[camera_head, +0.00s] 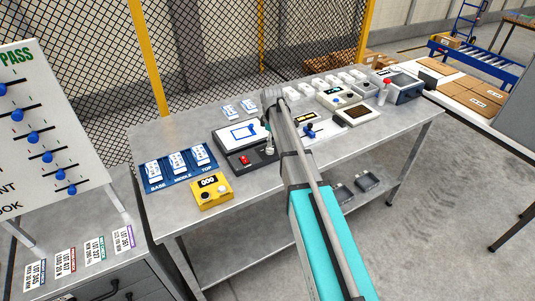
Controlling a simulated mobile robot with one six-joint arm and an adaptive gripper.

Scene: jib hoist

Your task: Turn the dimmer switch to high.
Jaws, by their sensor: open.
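I cannot tell for certain which control is the dimmer switch. A dark box (228,161) with a bright white panel, a red switch (244,160) and small controls at its right end stands mid-bench, partly beside my arm. Right of my arm, a blue knob (310,132) sits on a pale plate. No high marking is readable. My arm reaches from the lower right over the bench, and its far end is above the back part of the dark box. My gripper cannot be made out; it seems hidden behind the arm.
On the metal bench (165,130) are a blue tray (182,180) of white switches, a yellow box (211,192), and several white units and a grey device at the right. A slider board (50,140) stands left. Mesh fencing is behind; open floor lies right.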

